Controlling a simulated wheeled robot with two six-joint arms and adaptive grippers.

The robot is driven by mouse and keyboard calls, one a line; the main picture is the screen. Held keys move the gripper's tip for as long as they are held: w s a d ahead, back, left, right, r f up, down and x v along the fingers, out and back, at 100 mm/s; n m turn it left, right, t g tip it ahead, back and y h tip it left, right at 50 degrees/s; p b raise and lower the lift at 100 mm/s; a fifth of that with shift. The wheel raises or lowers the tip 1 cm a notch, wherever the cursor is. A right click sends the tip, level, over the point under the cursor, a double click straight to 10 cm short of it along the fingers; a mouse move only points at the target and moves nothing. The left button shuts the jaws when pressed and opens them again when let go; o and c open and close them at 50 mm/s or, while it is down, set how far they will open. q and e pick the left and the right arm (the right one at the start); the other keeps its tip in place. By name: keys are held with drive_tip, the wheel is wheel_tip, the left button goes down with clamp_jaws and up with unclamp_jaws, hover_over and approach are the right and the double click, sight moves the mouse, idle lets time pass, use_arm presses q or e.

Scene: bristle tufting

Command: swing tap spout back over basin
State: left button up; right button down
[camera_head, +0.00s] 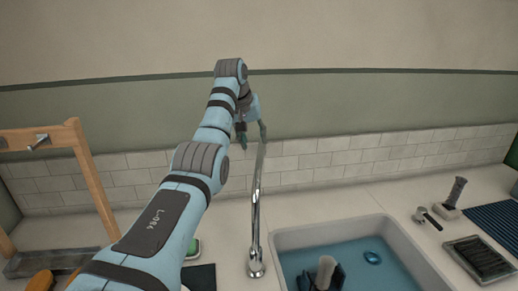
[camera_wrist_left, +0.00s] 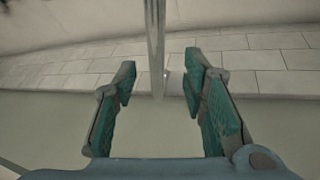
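The chrome tap (camera_head: 256,215) rises from its base beside the left edge of the basin (camera_head: 292,235). Its upper end reaches up to my left gripper (camera_head: 252,131), which partly hides it. In the left wrist view the spout (camera_wrist_left: 156,50) shows as a bright metal tube between the fingers. My left gripper (camera_wrist_left: 162,85) is open there, with a gap on both sides of the tube. The basin holds blue water. My right gripper is in neither view.
A wooden frame (camera_head: 95,185) stands at the left. A dark brush-like object with a pale part (camera_head: 325,270) and a blue oval item (camera_head: 372,257) are in the basin. A small lever fitting (camera_head: 428,217) and dark tray (camera_head: 480,258) lie right of it. A tiled wall (camera_head: 330,155) stands behind.

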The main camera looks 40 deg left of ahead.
sight(260, 151)
use_arm(q)
drive_tip(key=x, duration=0.3)
drive_tip(key=w+p+x, duration=0.1)
drive_tip(key=x, duration=0.2)
drive_tip(key=shift+w, duration=0.1)
drive_tip(key=shift+s, duration=0.25)
drive_tip(key=shift+d, duration=0.1)
clamp_jaws()
